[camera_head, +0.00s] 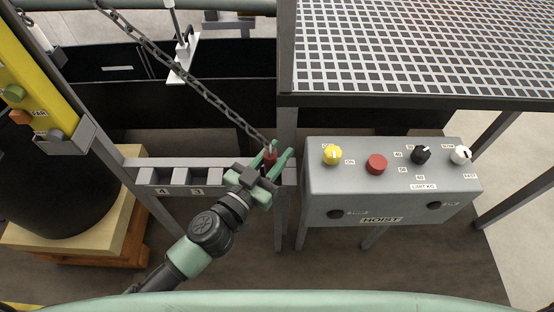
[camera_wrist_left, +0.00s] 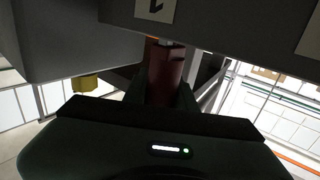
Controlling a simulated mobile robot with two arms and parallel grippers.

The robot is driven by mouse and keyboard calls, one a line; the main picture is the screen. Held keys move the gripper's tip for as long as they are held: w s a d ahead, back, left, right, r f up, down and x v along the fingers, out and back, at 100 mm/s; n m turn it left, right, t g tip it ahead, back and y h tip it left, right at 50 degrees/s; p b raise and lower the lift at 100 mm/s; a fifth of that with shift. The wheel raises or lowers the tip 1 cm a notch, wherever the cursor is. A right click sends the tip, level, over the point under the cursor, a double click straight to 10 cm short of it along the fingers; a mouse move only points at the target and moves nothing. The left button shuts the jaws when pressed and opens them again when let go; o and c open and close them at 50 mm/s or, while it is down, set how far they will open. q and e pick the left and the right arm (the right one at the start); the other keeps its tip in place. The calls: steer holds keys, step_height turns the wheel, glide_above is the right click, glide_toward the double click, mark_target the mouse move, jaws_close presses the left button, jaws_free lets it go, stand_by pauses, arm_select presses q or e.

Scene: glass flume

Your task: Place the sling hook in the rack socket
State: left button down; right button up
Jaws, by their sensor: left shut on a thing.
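The sling hook (camera_head: 270,159) is a red piece at the lower end of a dark chain (camera_head: 196,86), which runs taut down from the upper left. My left gripper (camera_head: 272,163) has its green fingers shut on it, at the right end of the grey rack (camera_head: 215,162). In the left wrist view the red hook (camera_wrist_left: 163,72) stands between the fingers, below a grey block with a partly cut label. The rack has open-topped sockets, with labels 4 and 3 readable; my gripper covers the right end. I cannot tell whether the hook is inside a socket.
A grey hoist control box (camera_head: 395,190) with knobs and a red button stands close right of the gripper. A metal grating (camera_head: 425,50) lies above it. A yellow panel (camera_head: 40,85) and black drum (camera_head: 65,185) stand left.

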arm_select(q)
steer(key=shift+f, duration=0.4)
steer(key=shift+f, duration=0.1)
steer(key=c, duration=1.6)
jaws_free()
steer(key=shift+f, duration=0.15)
steer(key=o, duration=0.5)
steer(key=shift+c, duration=0.2)
